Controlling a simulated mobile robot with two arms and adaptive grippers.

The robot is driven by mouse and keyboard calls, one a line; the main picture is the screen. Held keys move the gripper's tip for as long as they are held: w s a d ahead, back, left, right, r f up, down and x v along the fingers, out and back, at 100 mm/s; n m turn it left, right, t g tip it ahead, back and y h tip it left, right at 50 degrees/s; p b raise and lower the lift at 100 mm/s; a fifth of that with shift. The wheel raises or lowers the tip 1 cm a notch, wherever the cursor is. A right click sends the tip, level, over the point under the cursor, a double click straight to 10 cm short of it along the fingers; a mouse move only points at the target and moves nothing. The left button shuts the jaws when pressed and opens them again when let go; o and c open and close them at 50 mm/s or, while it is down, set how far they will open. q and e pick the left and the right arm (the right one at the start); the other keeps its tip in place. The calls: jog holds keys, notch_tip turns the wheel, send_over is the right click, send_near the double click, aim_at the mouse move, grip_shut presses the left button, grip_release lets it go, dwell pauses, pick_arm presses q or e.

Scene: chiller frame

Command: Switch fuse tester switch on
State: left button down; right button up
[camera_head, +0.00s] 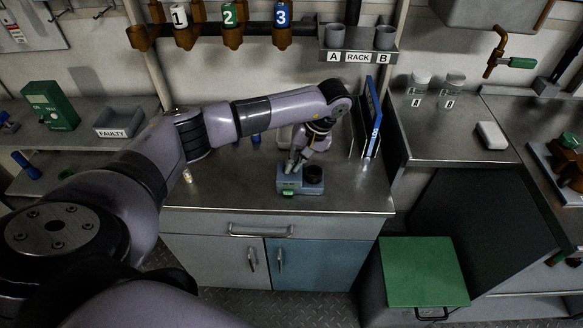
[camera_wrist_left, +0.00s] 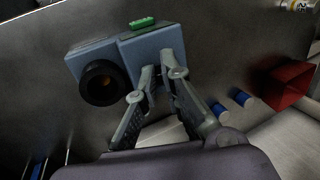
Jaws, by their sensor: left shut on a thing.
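The fuse tester (camera_head: 289,182) is a small blue-grey box with a green display on its front and a black round socket on its right. It stands near the front of the metal worktop. It also shows in the left wrist view (camera_wrist_left: 147,47). My left gripper (camera_head: 294,163) reaches down to the top of the tester. In the left wrist view its two fingertips (camera_wrist_left: 161,70) are close together against the tester, shut on a small part there. The fingers hide the switch, so its position cannot be seen. My right gripper is not in view.
A blue upright panel (camera_head: 371,117) stands right of my left wrist. A small fuse-like cylinder (camera_head: 187,175) is on the worktop's left. Blue cylinders (camera_wrist_left: 243,98) and a red box (camera_wrist_left: 291,84) lie behind the gripper. The worktop right of the tester is clear.

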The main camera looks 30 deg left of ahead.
pick_arm(q)
jog(key=shift+d+y, duration=0.1)
jog(key=shift+y, duration=0.2)
jog(key=c, duration=1.7)
grip_release()
jog(key=shift+w, duration=0.1)
jog(key=shift+v, duration=3.95)
